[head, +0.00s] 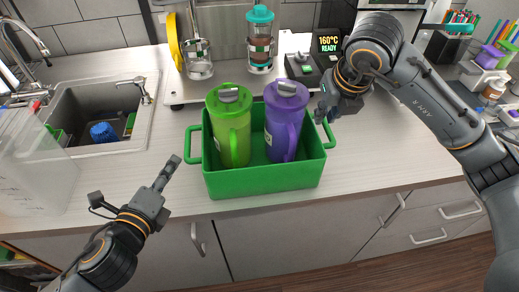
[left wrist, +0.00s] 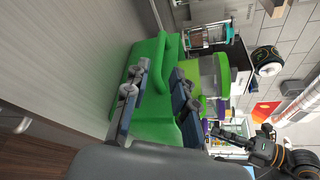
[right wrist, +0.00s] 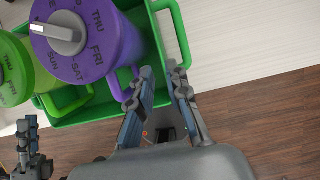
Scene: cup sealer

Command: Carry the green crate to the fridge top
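The green crate (head: 262,181) stands on the counter near its front edge. It holds a green tumbler (head: 230,128) and a purple tumbler (head: 284,125), both upright. My left gripper (head: 168,172) is left of the crate, apart from its left handle (head: 190,145). In the left wrist view its fingers (left wrist: 160,92) are spread, with the crate (left wrist: 150,105) beyond them. My right gripper (head: 326,108) is at the crate's right handle. In the right wrist view its fingers (right wrist: 158,82) are apart, close to the handle (right wrist: 182,35); firm contact is not visible.
A sink (head: 95,110) and a clear container (head: 28,170) are at the left. Behind the crate stand a glass jug (head: 199,62), a French press (head: 260,45) and a machine with a lit display (head: 329,43).

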